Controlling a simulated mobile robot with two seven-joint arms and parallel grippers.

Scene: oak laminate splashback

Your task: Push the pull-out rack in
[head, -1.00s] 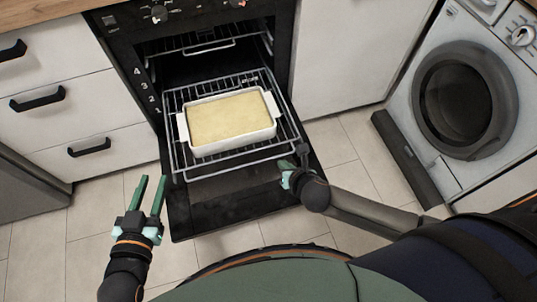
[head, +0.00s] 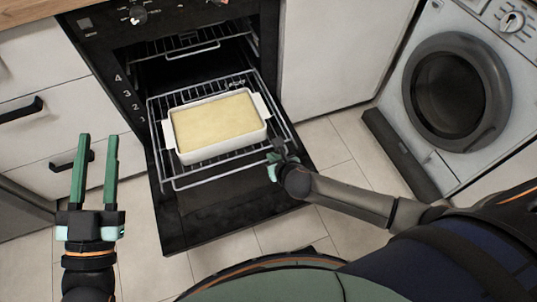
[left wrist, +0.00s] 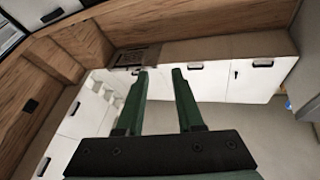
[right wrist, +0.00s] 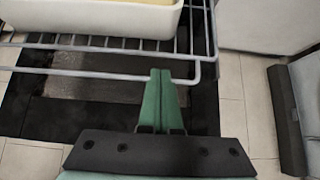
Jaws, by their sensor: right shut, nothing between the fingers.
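The pull-out rack (head: 178,185) is a wire shelf sticking out of the open oven over its lowered door (head: 210,224). A white baking dish (head: 196,152) with pale yellow contents sits on the rack. My right gripper (head: 275,148) is at the rack's front right corner. In the right wrist view its shut, empty fingers (right wrist: 162,82) are at the rack's front bar (right wrist: 100,75); I cannot tell if they touch it. My left gripper (head: 97,140) is open and empty, left of the oven door. In the left wrist view its fingers (left wrist: 160,85) are apart.
Another rack (head: 185,46) is higher inside the oven. White drawers (head: 30,125) with black handles stand left. A washing machine (head: 450,95) stands right, with a dark plinth strip (head: 400,155) at its foot. Tiled floor (head: 335,150) is clear between oven and washer.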

